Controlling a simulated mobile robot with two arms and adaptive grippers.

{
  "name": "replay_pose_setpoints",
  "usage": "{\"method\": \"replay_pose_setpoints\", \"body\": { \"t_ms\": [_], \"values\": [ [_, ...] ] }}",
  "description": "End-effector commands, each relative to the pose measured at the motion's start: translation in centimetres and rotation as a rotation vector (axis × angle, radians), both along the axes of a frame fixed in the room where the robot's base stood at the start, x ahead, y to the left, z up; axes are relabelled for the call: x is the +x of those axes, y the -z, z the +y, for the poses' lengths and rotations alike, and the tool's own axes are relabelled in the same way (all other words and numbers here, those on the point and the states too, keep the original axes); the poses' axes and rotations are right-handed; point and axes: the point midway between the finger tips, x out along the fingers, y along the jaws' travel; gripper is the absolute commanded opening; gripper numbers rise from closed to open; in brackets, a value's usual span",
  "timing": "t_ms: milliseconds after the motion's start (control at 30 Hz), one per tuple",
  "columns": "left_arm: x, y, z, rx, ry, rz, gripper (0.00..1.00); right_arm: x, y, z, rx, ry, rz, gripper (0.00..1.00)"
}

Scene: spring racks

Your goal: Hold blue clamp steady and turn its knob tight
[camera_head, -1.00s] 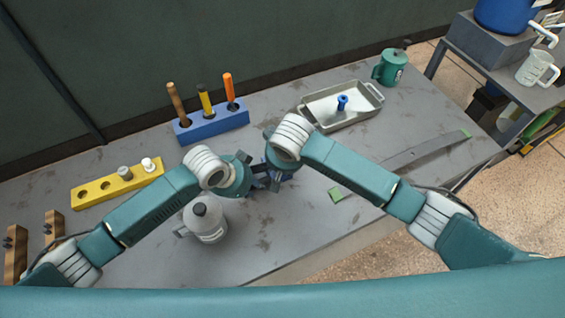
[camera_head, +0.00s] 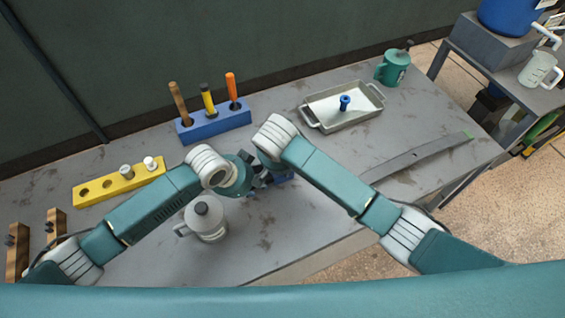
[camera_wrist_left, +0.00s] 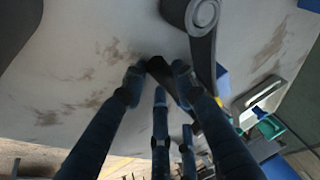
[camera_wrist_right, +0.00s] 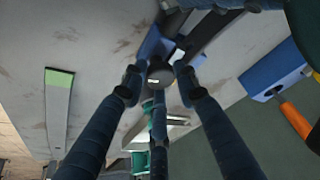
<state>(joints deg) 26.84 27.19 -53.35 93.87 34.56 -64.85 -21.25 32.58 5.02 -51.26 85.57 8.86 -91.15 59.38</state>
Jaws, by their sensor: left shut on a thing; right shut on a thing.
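The blue clamp (camera_head: 283,178) is on the table in the middle of the head view, mostly hidden by my two wrists. Its blue body (camera_wrist_right: 152,44) also shows in the right wrist view, behind a round grey knob (camera_wrist_right: 160,76). My right gripper (camera_wrist_right: 157,75) is shut on this knob, a fingertip on each side. My left gripper (camera_head: 262,180) comes in from the left beside the clamp. In the left wrist view its fingers are shut on a dark bar (camera_wrist_left: 168,80), seemingly part of the clamp. The contact points are hidden in the head view.
A grey-white pot (camera_head: 205,222) stands close below my left wrist. A blue block with upright tools (camera_head: 212,125), a yellow holed block (camera_head: 105,190) and a metal tray (camera_head: 318,118) stand behind. A long grey strip (camera_head: 420,155) lies at right.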

Motion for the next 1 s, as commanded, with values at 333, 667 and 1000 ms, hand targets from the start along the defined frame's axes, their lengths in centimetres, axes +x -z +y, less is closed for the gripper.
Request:
{"method": "replay_pose_setpoints", "body": {
  "t_ms": [333, 667, 1000],
  "values": [
    [-0.2, 0.0, -0.3, -0.004, 0.004, 0.002, 0.0, 0.2, -0.1, 0.0, 0.0, -0.001, -0.004, 0.48],
    [-0.2, 0.0, -0.3, -0.005, 0.004, 0.004, 0.0, -0.4, -1.4, 0.2, 0.003, -0.002, -0.004, 0.48],
    [-0.2, 0.0, -0.3, -0.005, 0.005, 0.003, 0.0, -3.0, -8.0, 0.7, 0.003, -0.003, -0.006, 0.48]
  ]
}}
